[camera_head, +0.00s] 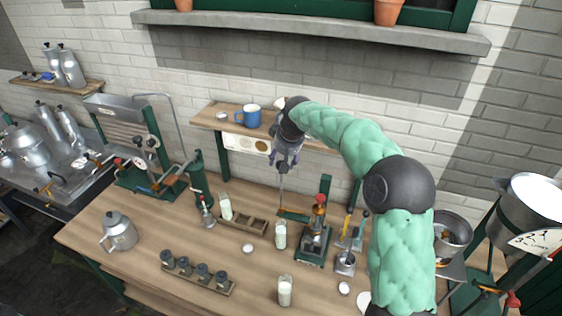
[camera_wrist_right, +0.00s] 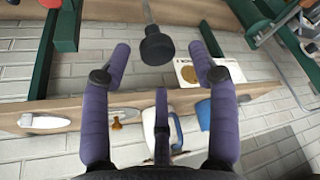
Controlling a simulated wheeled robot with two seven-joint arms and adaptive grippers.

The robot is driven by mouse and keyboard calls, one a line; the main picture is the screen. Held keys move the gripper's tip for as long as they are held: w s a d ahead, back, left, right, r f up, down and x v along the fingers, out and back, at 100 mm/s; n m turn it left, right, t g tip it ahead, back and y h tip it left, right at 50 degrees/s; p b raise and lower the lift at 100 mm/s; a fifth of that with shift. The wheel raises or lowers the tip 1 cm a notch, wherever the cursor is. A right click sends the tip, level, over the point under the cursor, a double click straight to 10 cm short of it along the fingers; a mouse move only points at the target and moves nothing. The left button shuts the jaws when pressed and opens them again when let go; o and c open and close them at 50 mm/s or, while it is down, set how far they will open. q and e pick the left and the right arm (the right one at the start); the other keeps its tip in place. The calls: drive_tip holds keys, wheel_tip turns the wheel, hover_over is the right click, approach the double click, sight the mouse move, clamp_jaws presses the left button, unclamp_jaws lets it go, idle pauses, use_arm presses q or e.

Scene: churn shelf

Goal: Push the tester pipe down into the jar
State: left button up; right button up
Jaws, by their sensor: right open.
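The tester pipe, a thin grey rod (camera_head: 281,190), stands roughly upright above a glass jar of white liquid (camera_head: 280,236) on the wooden table. I cannot tell how far its lower end is inside the jar. My right gripper (camera_head: 287,160) is at the pipe's top end. In the right wrist view the pipe's dark round knob (camera_wrist_right: 157,48) shows between the spread purple fingertips of my right gripper (camera_wrist_right: 160,50), and neither side finger touches it. My left gripper is not in view.
A green stand with a red knob (camera_head: 317,230) is just right of the jar. A wooden rack (camera_head: 243,220) is to its left, and another milk jar (camera_head: 285,291) is nearer the front. A wall shelf with a blue mug (camera_head: 249,116) lies behind my right gripper.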

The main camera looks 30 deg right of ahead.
sight(281, 193)
drive_tip(key=shift+w+f, duration=0.1)
drive_tip(key=shift+f, duration=0.7)
drive_tip(key=shift+w+f, duration=0.35)
drive_tip(key=shift+f, duration=0.15)
drive_tip(key=shift+s+r, duration=0.1)
clamp_jaws()
drive_tip(key=shift+f+b, duration=4.75)
drive_tip(key=shift+f, duration=3.6)
